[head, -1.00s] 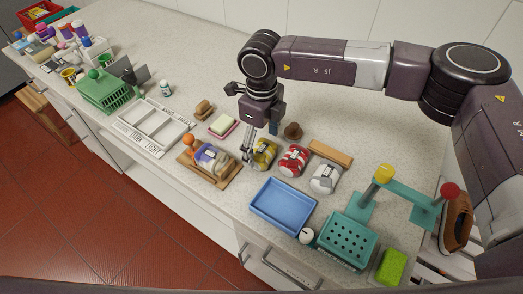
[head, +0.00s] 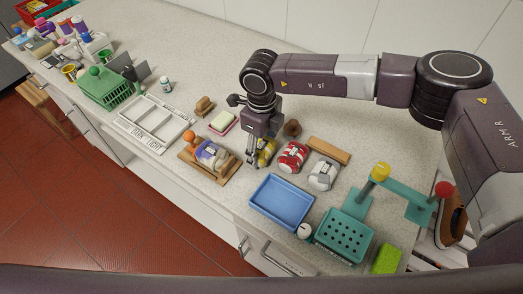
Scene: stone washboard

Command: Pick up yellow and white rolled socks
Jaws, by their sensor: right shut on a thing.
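The yellow and white rolled socks (head: 267,150) lie on the light counter, just left of the red rolled socks (head: 292,157) and behind the blue tray. My right gripper (head: 259,155) comes down over them from above and is shut on them. Its fingers and palm hide part of the roll. I cannot tell whether the roll is clear of the counter. My left gripper is not in view.
Grey-white rolled socks (head: 323,174) lie right of the red pair. A blue tray (head: 283,201) stands in front. A wooden board with items (head: 222,181) is close on the left. Open counter lies behind.

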